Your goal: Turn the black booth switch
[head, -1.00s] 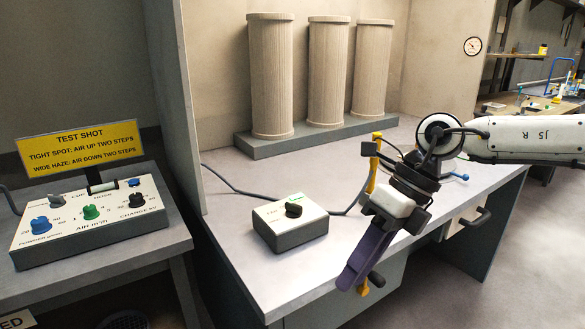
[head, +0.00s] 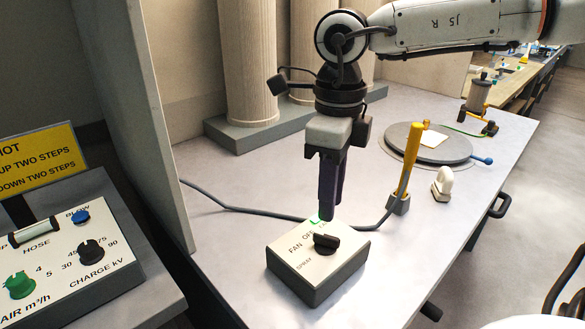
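The black booth switch (head: 326,243) is a dark knob on top of a small white-topped box (head: 318,262) with a grey base, in the middle of the head view. The lettering around it reads FAN, OFF and SPRAY. A small green mark shows behind the knob. My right gripper (head: 328,212) points straight down just above and behind the knob, apart from it as far as I can tell. Its dark purple fingers overlap in this view, so their gap is hidden. My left gripper is not in view.
A control panel (head: 75,255) with blue, green and black knobs stands at the left under a yellow sign (head: 40,160).

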